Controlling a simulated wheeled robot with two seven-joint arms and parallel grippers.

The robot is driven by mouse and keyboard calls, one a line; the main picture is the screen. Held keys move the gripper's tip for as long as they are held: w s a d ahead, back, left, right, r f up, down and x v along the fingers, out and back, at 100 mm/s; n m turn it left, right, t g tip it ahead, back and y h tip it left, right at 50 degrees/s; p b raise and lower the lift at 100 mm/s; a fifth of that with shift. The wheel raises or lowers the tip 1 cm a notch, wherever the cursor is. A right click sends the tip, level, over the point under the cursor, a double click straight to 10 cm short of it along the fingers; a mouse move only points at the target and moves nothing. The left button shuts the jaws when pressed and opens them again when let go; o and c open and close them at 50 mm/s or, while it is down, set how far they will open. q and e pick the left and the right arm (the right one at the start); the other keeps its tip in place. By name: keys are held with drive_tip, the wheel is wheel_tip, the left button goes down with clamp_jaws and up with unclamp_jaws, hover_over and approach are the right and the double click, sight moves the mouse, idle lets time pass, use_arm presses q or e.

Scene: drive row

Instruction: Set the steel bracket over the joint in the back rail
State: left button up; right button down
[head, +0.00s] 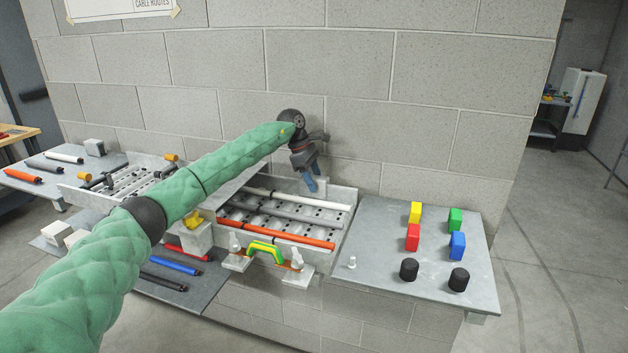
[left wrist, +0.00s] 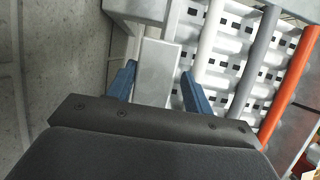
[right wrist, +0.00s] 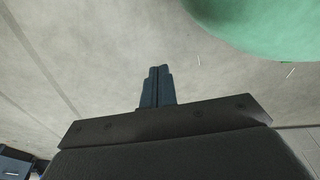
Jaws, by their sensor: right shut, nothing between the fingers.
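My left gripper (head: 313,184) is at the back wall of the tray, fingers pointing down. In the left wrist view its two blue fingers (left wrist: 158,78) are apart, with a plain grey metal piece (left wrist: 158,68), which looks like the steel bracket, between them. A narrow gap shows on each side of it. The back rail (head: 343,195) runs behind the white rod; the joint in it cannot be made out. Whether the bracket sits fully down on the rail is not clear. My right gripper (right wrist: 156,87) is shut and empty over bare floor, outside the head view.
White, grey and red rods (head: 290,233) lie in the slotted tray. A side shelf (head: 385,270) at right holds coloured blocks and black knobs. The block wall (head: 420,120) rises close behind. My left arm hides part of the left tray.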

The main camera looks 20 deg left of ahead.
use_arm(q)
drive_tip(key=shift+o, duration=0.7)
drive_tip(key=b+v, duration=0.3)
drive_tip(key=v, duration=0.3)
drive_tip(key=shift+b+v, duration=0.35)
drive_tip(key=shift+v, duration=0.55)
use_arm(e)
drive_tip(key=w+a+r, duration=0.3)
drive_tip(key=w+r, duration=0.2)
drive_tip(key=r, duration=0.2)
drive_tip(key=shift+w+a+r, duration=0.15)
drive_tip(key=shift+a+r, duration=0.05)
drive_tip(key=shift+r, duration=0.2)
